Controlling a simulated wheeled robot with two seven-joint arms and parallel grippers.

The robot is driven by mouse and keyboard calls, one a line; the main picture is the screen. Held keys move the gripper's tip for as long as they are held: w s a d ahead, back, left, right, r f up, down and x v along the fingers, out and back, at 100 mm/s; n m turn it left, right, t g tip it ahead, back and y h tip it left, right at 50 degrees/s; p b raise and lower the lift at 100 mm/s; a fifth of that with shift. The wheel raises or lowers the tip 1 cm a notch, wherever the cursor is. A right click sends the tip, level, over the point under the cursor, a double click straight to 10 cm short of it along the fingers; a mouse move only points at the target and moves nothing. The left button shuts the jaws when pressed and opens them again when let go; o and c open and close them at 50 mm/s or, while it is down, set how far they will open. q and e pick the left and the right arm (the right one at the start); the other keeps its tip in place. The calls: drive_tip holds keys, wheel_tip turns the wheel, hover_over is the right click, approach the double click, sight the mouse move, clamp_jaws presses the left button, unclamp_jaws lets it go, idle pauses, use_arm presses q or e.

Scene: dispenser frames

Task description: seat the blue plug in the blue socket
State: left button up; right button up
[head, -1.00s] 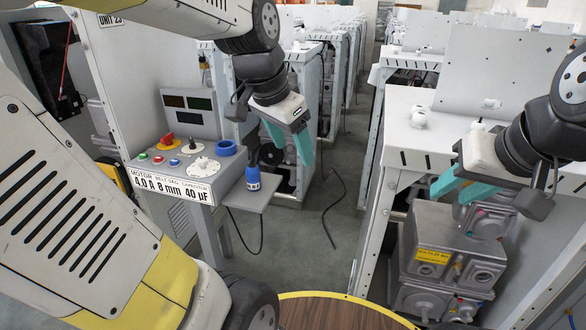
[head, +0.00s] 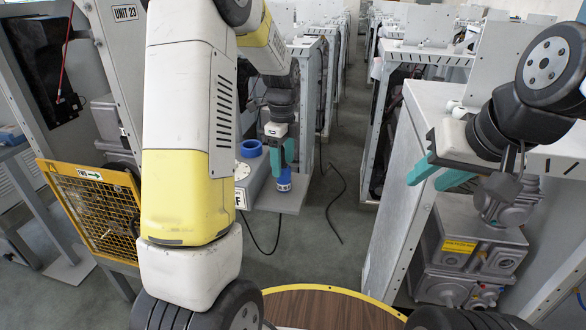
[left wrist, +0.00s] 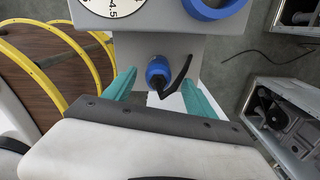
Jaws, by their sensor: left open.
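The blue plug (head: 284,180) stands on the small side shelf of the grey control stand. It has a white band in the head view, and a black bent piece shows at its top in the left wrist view (left wrist: 157,70). My left gripper (head: 282,162) is open just above the plug. In the left wrist view the plug appears between its teal fingers (left wrist: 160,92), with room on both sides. The blue socket (head: 250,148) is a ring on the stand's top, also at the upper edge of the left wrist view (left wrist: 215,9). My right gripper (head: 434,178) is open and empty at the right.
My left arm hides most of the control stand's panel. A yellow mesh guard (head: 95,210) stands at the left. A grey cabinet (head: 395,205) with motor housings (head: 470,250) stands at the right. A dark cable (head: 333,205) lies on open floor between.

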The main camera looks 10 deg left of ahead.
sight(283, 167)
use_arm(q)
wheel_tip(283, 167, down, 4)
drive_tip(key=shift+s+f, duration=0.1)
drive_tip(key=shift+f, duration=0.1)
clamp_jaws()
